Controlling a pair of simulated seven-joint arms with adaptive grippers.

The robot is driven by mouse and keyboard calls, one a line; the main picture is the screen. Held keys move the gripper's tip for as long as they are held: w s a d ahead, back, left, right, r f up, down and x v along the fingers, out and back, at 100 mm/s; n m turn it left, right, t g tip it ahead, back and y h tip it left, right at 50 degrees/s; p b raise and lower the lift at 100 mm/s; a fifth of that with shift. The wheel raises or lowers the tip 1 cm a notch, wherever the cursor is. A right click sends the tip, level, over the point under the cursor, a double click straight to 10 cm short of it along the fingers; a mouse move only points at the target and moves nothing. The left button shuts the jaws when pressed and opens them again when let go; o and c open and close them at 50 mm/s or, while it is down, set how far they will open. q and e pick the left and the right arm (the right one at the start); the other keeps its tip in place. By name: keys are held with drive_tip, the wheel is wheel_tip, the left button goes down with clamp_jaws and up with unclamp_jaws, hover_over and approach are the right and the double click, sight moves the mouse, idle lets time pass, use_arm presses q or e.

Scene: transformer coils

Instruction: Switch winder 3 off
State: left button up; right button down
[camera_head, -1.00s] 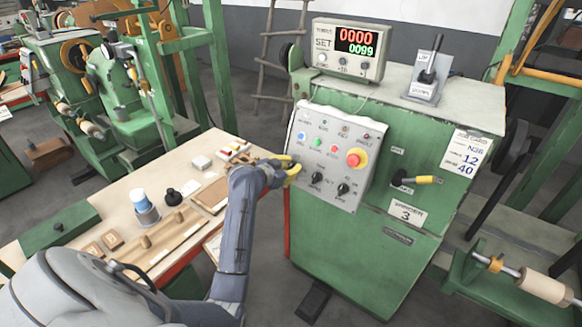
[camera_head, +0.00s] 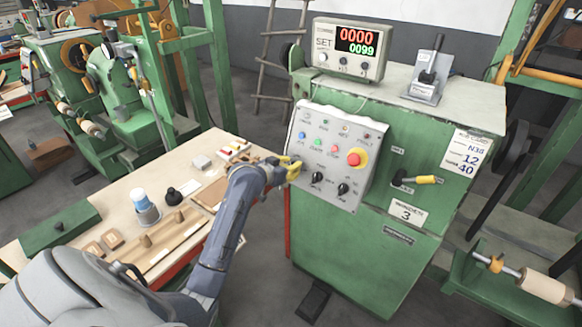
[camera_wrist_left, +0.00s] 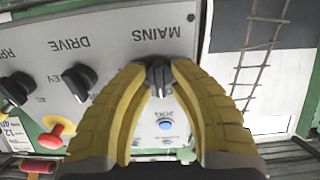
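Winder 3 is the green cabinet (camera_head: 345,240) with a "WINDER 3" plate (camera_head: 406,214) and a light grey control panel (camera_head: 322,190) on its front. My left gripper (camera_head: 292,168) is at the panel's lower left. In the left wrist view, its yellow fingers (camera_wrist_left: 160,80) stand on both sides of the black MAINS knob (camera_wrist_left: 158,74) and appear to touch it; the head view hides this knob behind the gripper. The counter (camera_head: 348,48) on top is lit, showing 0000 and 0099. My right gripper is not in view.
The panel also carries a red emergency stop (camera_head: 356,158), coloured buttons and two more black knobs (camera_head: 343,188). A yellow-handled lever (camera_head: 425,180) sticks out at right. A workbench (camera_head: 120,180) with small parts lies left, under my left arm.

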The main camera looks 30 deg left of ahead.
use_arm(q)
drive_tip(key=shift+o, duration=0.9)
drive_tip(key=shift+w+r, duration=0.1)
drive_tip(key=shift+r, duration=0.1)
drive_tip(key=shift+s+f, duration=0.15)
drive_tip(key=shift+s, duration=0.1)
drive_tip(key=v, duration=1.1)
drive_tip(key=shift+s+r, duration=0.2)
drive_tip(key=shift+s, duration=0.1)
drive_tip(key=s+f+n+g+y, duration=0.1)
drive_tip(key=s+f+n+g, duration=0.2)
drive_tip(key=f, duration=3)
drive_tip(key=s+d+f+m+g, duration=0.1)
drive_tip(key=s+d+f+g, duration=0.1)
drive_tip(key=s+f, duration=0.7)
drive_tip(key=s+d+f+m+g, duration=0.1)
drive_tip(key=s+d+f+g, duration=0.3)
drive_tip(key=f, duration=0.8)
drive_tip(key=s+d+f+m+g, duration=0.1)
drive_tip(key=s+d+f, duration=0.2)
drive_tip(key=s, duration=0.9)
drive_tip(key=s+d+f+m+g, duration=0.1)
drive_tip(key=s+d+f, duration=0.2)
drive_tip(key=s+f, duration=0.5)
drive_tip(key=s+d+f+m+g, duration=0.1)
drive_tip(key=s+d+f, duration=0.3)
drive_tip(key=s, duration=1.2)
wheel_tip(320, 180, down, 2)
drive_tip(key=shift+f+m, duration=0.25)
drive_tip(key=shift+m, duration=0.35)
